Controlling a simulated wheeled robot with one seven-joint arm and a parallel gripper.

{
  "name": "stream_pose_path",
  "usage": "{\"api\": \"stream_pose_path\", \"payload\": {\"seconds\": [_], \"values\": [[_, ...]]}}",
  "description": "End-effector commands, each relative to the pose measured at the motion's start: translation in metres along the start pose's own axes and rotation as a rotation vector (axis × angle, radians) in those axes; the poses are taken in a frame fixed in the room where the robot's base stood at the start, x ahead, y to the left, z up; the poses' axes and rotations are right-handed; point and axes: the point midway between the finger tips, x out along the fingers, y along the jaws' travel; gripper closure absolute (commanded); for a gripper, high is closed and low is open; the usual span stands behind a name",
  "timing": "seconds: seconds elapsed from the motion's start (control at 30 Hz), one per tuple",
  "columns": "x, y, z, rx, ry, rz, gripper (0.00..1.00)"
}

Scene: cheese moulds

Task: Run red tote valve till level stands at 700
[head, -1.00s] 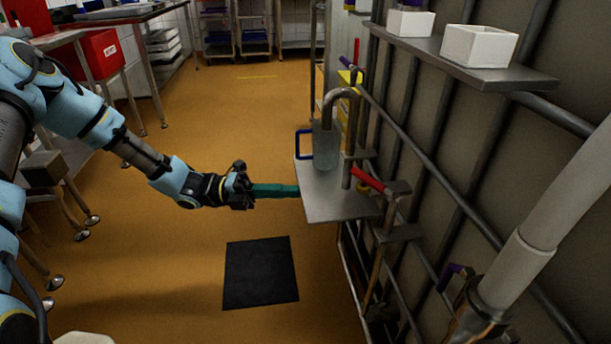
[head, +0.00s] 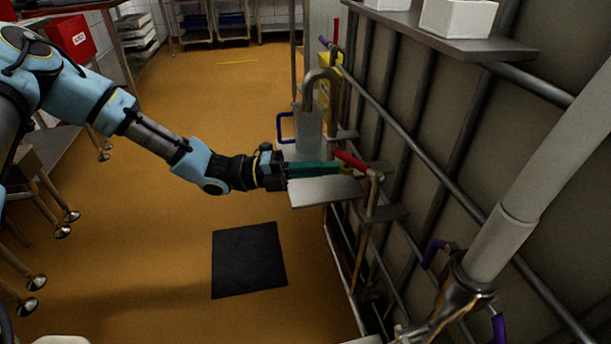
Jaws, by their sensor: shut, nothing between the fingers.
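The red valve lever (head: 350,160) sits on a pipe fitting beside the big caged tote (head: 470,150). A clear jug with a blue handle (head: 285,130) stands under a grey bent spout (head: 322,76). Its markings and liquid level are too small to read. My gripper (head: 338,168) is shut and empty, with long green fingers pointing right. The fingertips are at the red lever's underside, in front of the jug's lower part. I cannot tell whether they touch the lever. A grey metal plate (head: 322,195) lies just below the fingers.
Purple-handled valves (head: 434,252) sit low on the right, near a thick pale pipe (head: 530,190). A shelf with white boxes (head: 458,18) juts out above. A black mat (head: 248,260) lies on the open orange floor. A red bin (head: 70,36) is at the upper left.

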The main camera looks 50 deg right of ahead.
Motion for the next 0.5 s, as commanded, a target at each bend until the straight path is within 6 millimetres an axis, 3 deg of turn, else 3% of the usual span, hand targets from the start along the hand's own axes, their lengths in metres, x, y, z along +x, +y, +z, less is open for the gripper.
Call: {"api": "stream_pose_path", "payload": {"seconds": [0.5], "values": [[0.0067, -0.0006, 0.0074, 0.000, 0.000, 0.000, 1.00]]}}
